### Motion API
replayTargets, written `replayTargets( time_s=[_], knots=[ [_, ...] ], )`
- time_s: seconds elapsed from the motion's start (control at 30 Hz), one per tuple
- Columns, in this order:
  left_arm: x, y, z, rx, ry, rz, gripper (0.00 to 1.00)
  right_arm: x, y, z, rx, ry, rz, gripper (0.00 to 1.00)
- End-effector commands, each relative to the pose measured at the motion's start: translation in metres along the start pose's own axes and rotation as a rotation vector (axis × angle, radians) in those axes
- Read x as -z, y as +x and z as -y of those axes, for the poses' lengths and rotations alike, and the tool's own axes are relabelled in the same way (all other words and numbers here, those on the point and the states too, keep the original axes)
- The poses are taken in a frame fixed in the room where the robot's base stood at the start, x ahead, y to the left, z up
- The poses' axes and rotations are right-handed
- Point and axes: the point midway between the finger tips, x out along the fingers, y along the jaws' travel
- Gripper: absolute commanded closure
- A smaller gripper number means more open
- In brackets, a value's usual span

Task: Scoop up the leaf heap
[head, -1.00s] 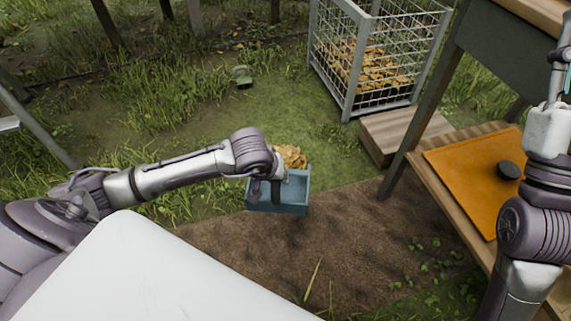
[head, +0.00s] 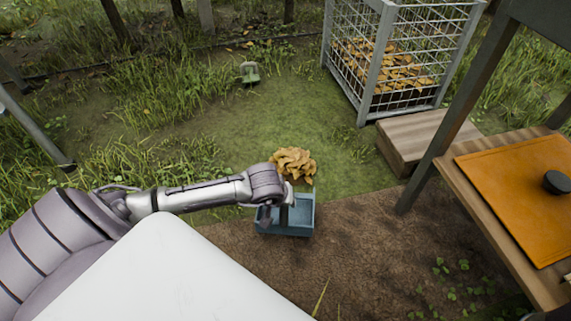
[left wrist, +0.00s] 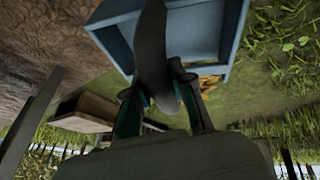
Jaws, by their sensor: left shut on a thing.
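The heap of brown-yellow leaves (head: 293,164) lies on the grass in the middle of the head view. A blue open-topped scoop (head: 288,229) is just on the near side of the heap, over the edge of the bare soil; its visible inside looks empty. My left gripper (head: 278,205) is shut on the scoop's dark handle. In the left wrist view, the fingers (left wrist: 164,92) close around the handle (left wrist: 152,45), with the blue scoop (left wrist: 232,35) beyond and a few leaves (left wrist: 208,83) by its edge. My right gripper is out of view.
A wire cage (head: 372,98) with leaves inside stands at the back right, a wooden step (head: 425,138) before it. A wooden table with an orange board (head: 515,190) is at the right. A small green object (head: 249,72) stands on the grass. Grass left of the heap is open.

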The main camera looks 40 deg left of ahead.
Motion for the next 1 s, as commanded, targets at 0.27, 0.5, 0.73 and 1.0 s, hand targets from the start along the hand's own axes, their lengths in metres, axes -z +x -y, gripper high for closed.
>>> replayTargets(
  time_s=[0.27, 0.5, 0.73, 1.0],
  knots=[
    [0.003, 0.022, 0.003, -0.002, -0.001, -0.001, 1.0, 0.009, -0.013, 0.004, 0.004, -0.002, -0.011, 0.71],
    [0.006, 0.038, 0.006, -0.001, -0.001, -0.002, 1.0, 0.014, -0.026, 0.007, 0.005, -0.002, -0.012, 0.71],
    [0.009, 0.054, 0.009, -0.002, -0.002, 0.0, 1.0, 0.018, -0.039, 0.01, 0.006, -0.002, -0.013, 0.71],
    [0.028, 0.06, 0.009, 0.0, -0.002, -0.002, 1.0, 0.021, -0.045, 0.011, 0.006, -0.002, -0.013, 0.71]
  ],
)
